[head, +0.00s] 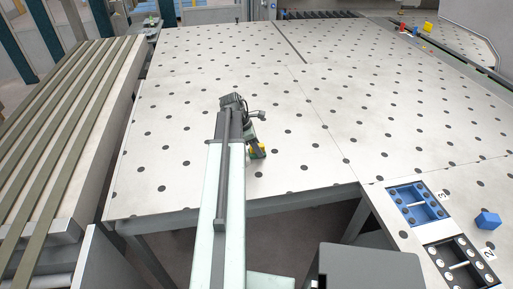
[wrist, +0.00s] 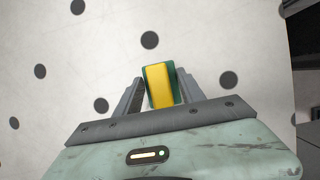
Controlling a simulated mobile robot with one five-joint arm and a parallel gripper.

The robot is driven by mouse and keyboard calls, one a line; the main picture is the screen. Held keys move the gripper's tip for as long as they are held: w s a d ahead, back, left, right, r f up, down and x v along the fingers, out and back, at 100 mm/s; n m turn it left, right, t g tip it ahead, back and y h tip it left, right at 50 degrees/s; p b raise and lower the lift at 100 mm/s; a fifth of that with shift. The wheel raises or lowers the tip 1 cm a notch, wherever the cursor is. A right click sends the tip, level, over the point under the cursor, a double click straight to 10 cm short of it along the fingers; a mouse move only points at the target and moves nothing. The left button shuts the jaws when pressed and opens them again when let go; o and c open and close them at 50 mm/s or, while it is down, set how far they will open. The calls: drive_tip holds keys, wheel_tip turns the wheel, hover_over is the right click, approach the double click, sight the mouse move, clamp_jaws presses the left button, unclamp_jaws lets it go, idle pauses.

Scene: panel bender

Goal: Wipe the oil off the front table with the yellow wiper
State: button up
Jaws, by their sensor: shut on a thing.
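The yellow wiper (wrist: 160,86), with a dark green edge, is between the two fingers of my gripper (wrist: 153,90) in the wrist view. My gripper is shut on it. In the head view the wiper (head: 259,152) shows at the end of my gripper (head: 254,143), over the near part of the front table (head: 180,110). I cannot tell whether the wiper touches the surface. The table top is pale with rows of dark round spots. I cannot make out an oil patch; part of the table is hidden behind my arm.
A slatted rack (head: 70,110) runs along the left. At the right front are a blue tray (head: 418,204), a dark tray (head: 461,263) and a blue block (head: 487,219). Small coloured blocks (head: 427,27) lie at the far right. The table's middle is clear.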

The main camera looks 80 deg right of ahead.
drive_tip(key=shift+r+p, duration=2.45)
drive_tip(key=shift+r, duration=0.35)
wheel_tip(320, 180, up, 3)
drive_tip(key=p, duration=0.3)
drive_tip(key=shift+r, duration=0.15)
